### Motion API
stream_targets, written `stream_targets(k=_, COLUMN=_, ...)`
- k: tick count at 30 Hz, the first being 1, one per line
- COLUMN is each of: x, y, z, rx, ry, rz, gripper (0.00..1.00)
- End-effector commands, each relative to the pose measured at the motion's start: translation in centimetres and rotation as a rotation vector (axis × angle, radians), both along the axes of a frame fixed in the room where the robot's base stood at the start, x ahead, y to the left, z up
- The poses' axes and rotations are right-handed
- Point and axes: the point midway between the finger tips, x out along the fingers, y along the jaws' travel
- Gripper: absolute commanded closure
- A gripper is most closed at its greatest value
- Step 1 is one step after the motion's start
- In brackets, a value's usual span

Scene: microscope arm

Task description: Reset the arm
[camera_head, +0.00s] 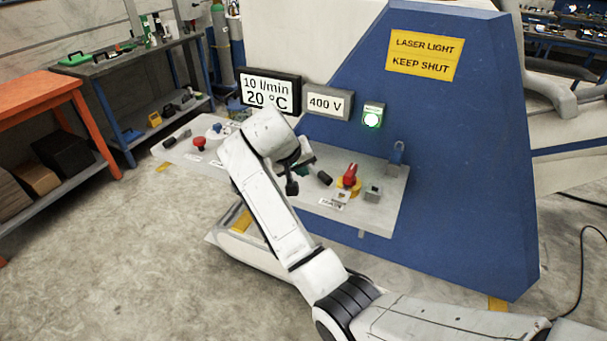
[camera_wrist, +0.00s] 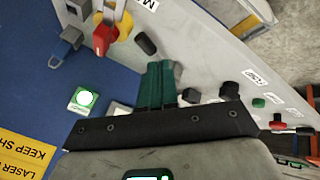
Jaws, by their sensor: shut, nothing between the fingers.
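The sloping grey control panel (camera_head: 385,215) carries several controls. A red rotary handle on a yellow base (camera_head: 349,178) sits near its right end; it also shows at the top of the wrist view (camera_wrist: 104,38). Black knobs (camera_wrist: 230,90) and a small green button (camera_wrist: 259,103) sit along the panel, beside small labels I cannot read surely. My gripper (camera_wrist: 160,68) is shut and empty, its teal fingers together over the panel. My arm hides the panel's middle in the head view.
Displays reading 10 l/min, 20 °C (camera_head: 268,90) and 400 V (camera_head: 325,103) stand behind the panel. A blue padlock-like part (camera_head: 396,155) rises at its right. A red mushroom button (camera_head: 199,143) is at the left. An orange bench (camera_head: 40,92) stands left; the floor before it is clear.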

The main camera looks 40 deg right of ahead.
Motion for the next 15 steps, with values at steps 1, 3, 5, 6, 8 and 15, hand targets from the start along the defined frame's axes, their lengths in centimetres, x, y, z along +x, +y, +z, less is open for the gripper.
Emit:
stream_targets(k=1, x=-0.1, y=0.2, z=0.2, rx=0.0, ry=0.0, rz=0.0, gripper=1.0)
stream_targets(k=3, x=-0.2, y=0.3, z=0.4, rx=0.001, ry=0.001, rz=0.0, gripper=1.0)
stream_targets(k=5, x=-0.2, y=0.3, z=0.5, rx=0.001, ry=0.001, rz=0.0, gripper=1.0)
stream_targets(k=6, x=-0.2, y=0.3, z=0.5, rx=0.001, ry=0.001, rz=0.0, gripper=1.0)
stream_targets(k=8, x=-0.2, y=0.3, z=0.5, rx=0.0, ry=0.001, rz=-0.001, gripper=1.0)
stream_targets(k=15, x=-1.8, y=1.3, z=-2.1, rx=0.028, ry=0.018, rz=0.027, gripper=1.0)
